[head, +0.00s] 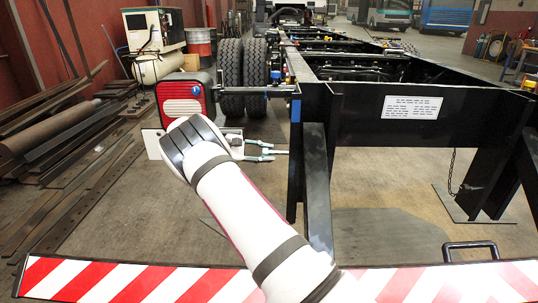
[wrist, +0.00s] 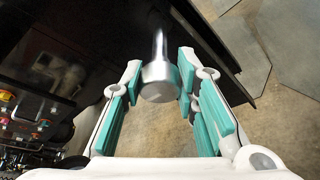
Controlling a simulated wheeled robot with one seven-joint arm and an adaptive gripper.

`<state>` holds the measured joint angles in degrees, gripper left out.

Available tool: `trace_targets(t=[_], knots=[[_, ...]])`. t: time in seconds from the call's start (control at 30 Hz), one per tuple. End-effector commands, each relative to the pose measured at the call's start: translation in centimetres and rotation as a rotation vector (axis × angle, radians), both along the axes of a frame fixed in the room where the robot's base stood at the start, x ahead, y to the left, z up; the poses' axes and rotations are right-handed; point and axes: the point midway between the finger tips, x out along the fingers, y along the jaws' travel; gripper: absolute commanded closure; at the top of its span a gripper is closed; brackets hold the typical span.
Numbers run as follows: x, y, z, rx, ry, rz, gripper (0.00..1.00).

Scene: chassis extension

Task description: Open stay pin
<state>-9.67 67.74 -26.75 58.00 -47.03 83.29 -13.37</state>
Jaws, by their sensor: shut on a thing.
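The stay pin (wrist: 160,80) shows in the wrist view as a silver metal pin with a round, wide head and a thinner shaft. The shaft runs away from me toward a dark chassis beam (wrist: 200,30). My gripper (wrist: 160,72) has its teal-padded fingers on both sides of the pin's head and is shut on it. In the head view my gripper (head: 270,151) is left of the chassis's black front leg (head: 294,165). I cannot make out the pin there.
The black chassis frame (head: 430,135) with a white label plate fills the right. A red-and-white striped bar (head: 130,283) crosses the front. Metal beams (head: 50,130) lie on the left floor.

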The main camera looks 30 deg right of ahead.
Motion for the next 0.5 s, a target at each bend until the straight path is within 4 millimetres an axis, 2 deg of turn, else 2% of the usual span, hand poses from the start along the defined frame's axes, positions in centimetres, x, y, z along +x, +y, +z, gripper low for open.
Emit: trace_targets(t=[0.07,0.1,0.2,0.5], knots=[[0.03,-0.02,0.01,0.001,0.0,0.002,1.0],[0.03,-0.02,0.01,0.001,0.0,0.002,0.7],[0.02,-0.03,0.0,0.001,0.0,0.002,0.51],[0.02,0.03,0.0,0.001,0.001,0.001,0.51]])
